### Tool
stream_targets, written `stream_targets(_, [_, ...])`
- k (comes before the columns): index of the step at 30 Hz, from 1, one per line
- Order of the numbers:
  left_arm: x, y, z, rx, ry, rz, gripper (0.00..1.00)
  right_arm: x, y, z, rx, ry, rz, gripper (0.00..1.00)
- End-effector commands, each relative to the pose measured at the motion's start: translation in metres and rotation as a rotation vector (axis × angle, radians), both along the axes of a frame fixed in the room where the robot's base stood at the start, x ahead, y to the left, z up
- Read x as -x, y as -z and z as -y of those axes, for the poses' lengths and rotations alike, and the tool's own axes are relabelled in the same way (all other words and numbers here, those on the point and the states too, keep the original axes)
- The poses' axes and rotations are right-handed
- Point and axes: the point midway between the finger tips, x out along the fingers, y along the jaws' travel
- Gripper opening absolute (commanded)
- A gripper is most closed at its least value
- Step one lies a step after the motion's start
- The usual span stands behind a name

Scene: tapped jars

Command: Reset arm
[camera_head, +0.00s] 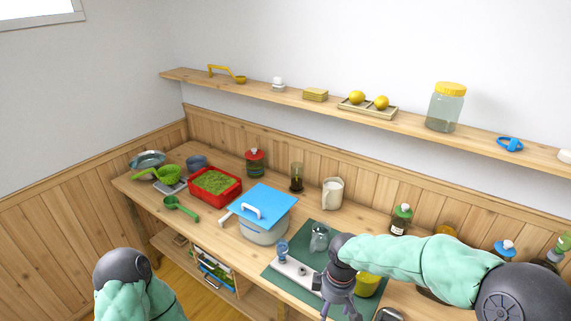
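My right arm reaches in from the right in a pale green sleeve. Its dark gripper (338,300) points down over the front part of the green mat (268,276), close to a white strip-like stand (292,268) and a yellow container (367,284). The fingertips run to the bottom edge, so I cannot tell whether it is open or shut, and I see nothing held in it. My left arm shows at the lower left only as a dark joint and green sleeve, off the counter's front; its gripper is not in view.
A clear glass jar (319,238) stands on the mat near my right gripper. A pot with a blue lid (266,203), a white pitcher (332,193) and a red tray (215,186) stand on the wooden counter. A wall shelf (220,80) holds a yellow-lidded jar (446,107).

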Motion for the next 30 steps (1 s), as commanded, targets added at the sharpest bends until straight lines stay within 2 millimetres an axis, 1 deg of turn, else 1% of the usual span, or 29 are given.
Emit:
stream_targets(1, [-0.001,0.0,0.0,0.0,0.0,0.001,0.64,0.002,0.009,-0.001,-0.01,0.013,-0.009,0.64])
stream_targets(5, [0.0,0.0,0.0,0.0,0.0,0.001,0.64,0.007,0.03,-0.006,-0.043,0.056,-0.022,0.64])
stream_targets(8, [0.0,0.0,0.0,0.0,0.0,-0.001,0.64,0.012,0.049,-0.011,-0.074,0.102,-0.036,0.64])
stream_targets(11, [0.0,0.0,0.0,0.0,0.0,-0.001,0.64,0.018,0.071,-0.015,-0.108,0.159,-0.052,0.64])
stream_targets(14, [0.0,0.0,0.0,0.0,0.0,0.0,0.64,0.028,0.098,-0.021,-0.148,0.234,-0.071,0.64])
stream_targets(17, [0.0,0.0,0.0,0.0,0.0,0.0,0.64,0.043,0.131,-0.026,-0.195,0.342,-0.096,0.64])
stream_targets(18, [0.0,0.0,0.0,0.0,0.0,0.0,0.64,0.051,0.146,-0.029,-0.214,0.397,-0.109,0.64])
stream_targets(21, [0.0,0.0,0.0,0.0,0.0,0.0,0.64,0.074,0.181,-0.033,-0.256,0.547,-0.136,0.64])
stream_targets(24, [0.0,0.0,0.0,0.0,0.0,0.0,0.64,0.098,0.211,-0.034,-0.283,0.704,-0.158,0.64])
stream_targets(27, [0.0,0.0,0.0,0.0,0.0,0.0,0.64,0.121,0.233,-0.033,-0.293,0.849,-0.172,0.64])
stream_targets(30, [0.0,0.0,0.0,0.0,0.0,0.0,0.64,0.14,0.249,-0.03,-0.293,0.967,-0.177,0.64])
